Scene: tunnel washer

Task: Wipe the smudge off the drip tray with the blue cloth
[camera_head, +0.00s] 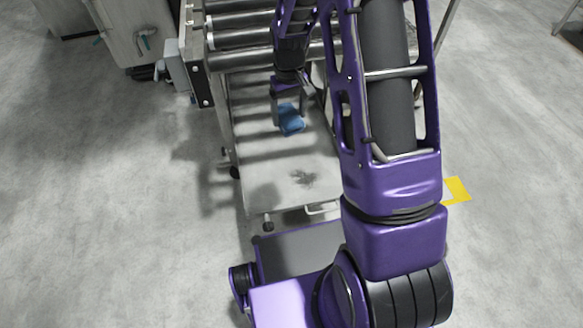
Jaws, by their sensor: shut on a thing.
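The blue cloth (291,121) is held in my gripper (289,114), which is shut on it. It shows as a small bunched shape below the fingers, over the middle part of the drip tray. The drip tray (258,193) is a light grey metal surface below the end of the rollers. The smudge (304,179) is a dark irregular patch on the near part of the tray, below and slightly right of the cloth in the picture. I cannot tell whether the cloth touches the tray. My arm covers the tray's right side.
A roller conveyor (238,38) stands at the far end of the tray, with a grey box (177,66) on its left side. A cabinet (125,30) is at the upper left. Yellow floor tape (458,189) lies right of my arm. The floor at left is clear.

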